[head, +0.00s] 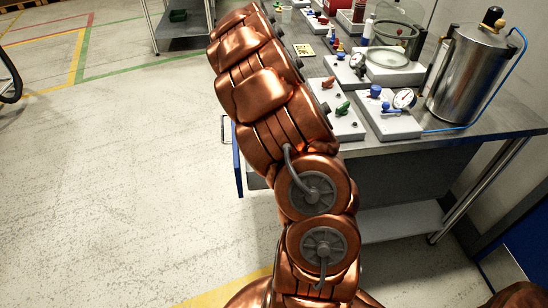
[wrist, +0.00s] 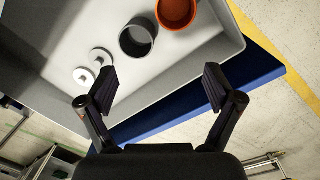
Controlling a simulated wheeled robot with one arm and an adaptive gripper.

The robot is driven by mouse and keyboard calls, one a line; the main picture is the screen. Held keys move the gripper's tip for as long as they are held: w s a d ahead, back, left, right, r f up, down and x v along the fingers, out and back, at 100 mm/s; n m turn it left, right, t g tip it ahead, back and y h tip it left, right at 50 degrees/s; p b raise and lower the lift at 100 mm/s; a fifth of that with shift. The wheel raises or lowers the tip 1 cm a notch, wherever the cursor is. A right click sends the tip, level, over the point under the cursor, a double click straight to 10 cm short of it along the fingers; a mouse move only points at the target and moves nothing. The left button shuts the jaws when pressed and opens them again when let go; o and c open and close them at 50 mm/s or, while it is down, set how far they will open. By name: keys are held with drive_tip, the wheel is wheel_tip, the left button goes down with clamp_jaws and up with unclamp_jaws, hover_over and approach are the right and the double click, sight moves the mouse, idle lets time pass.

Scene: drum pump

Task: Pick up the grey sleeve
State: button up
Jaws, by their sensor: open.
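The grey sleeve (wrist: 137,39) shows in the wrist view as a dark grey, open-topped round piece standing in a light grey tray (wrist: 160,80). My gripper (wrist: 160,85) is open and empty, its two fingers spread wide at the tray's near edge. The sleeve lies beyond the fingertips, up and a little left of the middle between them. In the head view, my copper arm hides the gripper, and I cannot make out the sleeve there.
An orange round piece (wrist: 176,11) stands close right of the sleeve. Two small white round pieces (wrist: 101,57) (wrist: 84,77) are to its left. A blue surface (wrist: 250,70) borders the tray. A bench with a steel drum (head: 470,75) and gauge (head: 404,98) stands right.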

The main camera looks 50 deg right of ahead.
drive_tip(key=shift+n+y, duration=0.3)
drive_tip(key=shift+n, duration=0.5)
drive_tip(key=shift+w+d+f+b, duration=0.1)
drive_tip(key=shift+w+d+f, duration=0.45)
drive_tip(key=shift+f, duration=2)
drive_tip(key=shift+w+d+f+b, duration=0.15)
drive_tip(key=shift+d+f, duration=0.75)
drive_tip(key=shift+f, duration=1.7)
drive_tip(key=shift+w+d+f+b, duration=0.1)
drive_tip(key=shift+w+d+f, duration=0.45)
drive_tip(key=shift+f, duration=2)
drive_tip(key=shift+s+d, duration=0.2)
drive_tip(key=shift+s, duration=0.05)
drive_tip(key=c, duration=1)
